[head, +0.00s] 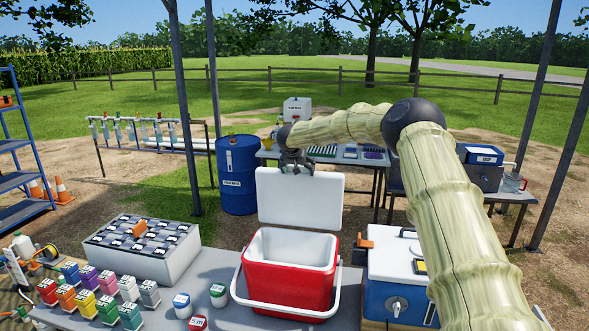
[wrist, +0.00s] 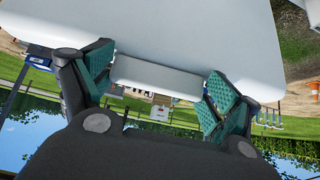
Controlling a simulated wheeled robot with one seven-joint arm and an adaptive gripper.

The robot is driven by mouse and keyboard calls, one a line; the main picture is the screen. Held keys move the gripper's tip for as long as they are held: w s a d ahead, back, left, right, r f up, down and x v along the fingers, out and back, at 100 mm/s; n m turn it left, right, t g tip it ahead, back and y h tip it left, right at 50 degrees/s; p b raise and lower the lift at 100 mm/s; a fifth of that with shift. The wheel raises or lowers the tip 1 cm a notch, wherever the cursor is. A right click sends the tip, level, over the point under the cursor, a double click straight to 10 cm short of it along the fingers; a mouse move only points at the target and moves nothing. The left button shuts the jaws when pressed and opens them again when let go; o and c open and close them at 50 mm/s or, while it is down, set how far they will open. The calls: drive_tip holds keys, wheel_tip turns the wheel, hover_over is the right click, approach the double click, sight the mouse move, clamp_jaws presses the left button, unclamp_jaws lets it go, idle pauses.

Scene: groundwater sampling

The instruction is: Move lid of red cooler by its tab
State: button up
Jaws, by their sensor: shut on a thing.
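The red cooler (head: 288,286) stands on the table with its white inside showing. Its white lid (head: 300,196) stands upright behind the opening, along the cooler's back edge. The fingers are shut on the tab. The white handle (head: 237,290) hangs around the cooler's front.
A blue cooler with a white lid (head: 393,262) stands right of the red one. Left are a grey box (head: 140,250) with a patterned top and several colored bottles (head: 105,309). A blue barrel (head: 238,175) and a back table (head: 340,158) stand behind.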

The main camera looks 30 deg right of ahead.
drive_tip(key=shift+s+a+f, duration=0.1)
drive_tip(key=shift+a+f, duration=0.05)
drive_tip(key=shift+f, duration=0.5)
drive_tip(key=o, duration=1)
drive_tip(key=shift+o, duration=1)
drive_tip(key=shift+w+f, duration=0.3)
drive_tip(key=shift+w, duration=0.25)
drive_tip(key=shift+s+d+f, duration=0.1)
drive_tip(key=shift+d, duration=0.15)
drive_tip(key=shift+s+a+r, duration=0.15)
drive_tip(key=shift+r, duration=0.45)
drive_tip(key=shift+w+r, duration=0.25)
drive_tip(key=shift+r, duration=0.4)
wheel_tip(320, 180, up, 11)
drive_tip(key=shift+w+d+f, duration=0.15)
drive_tip(key=shift+d, duration=0.1)
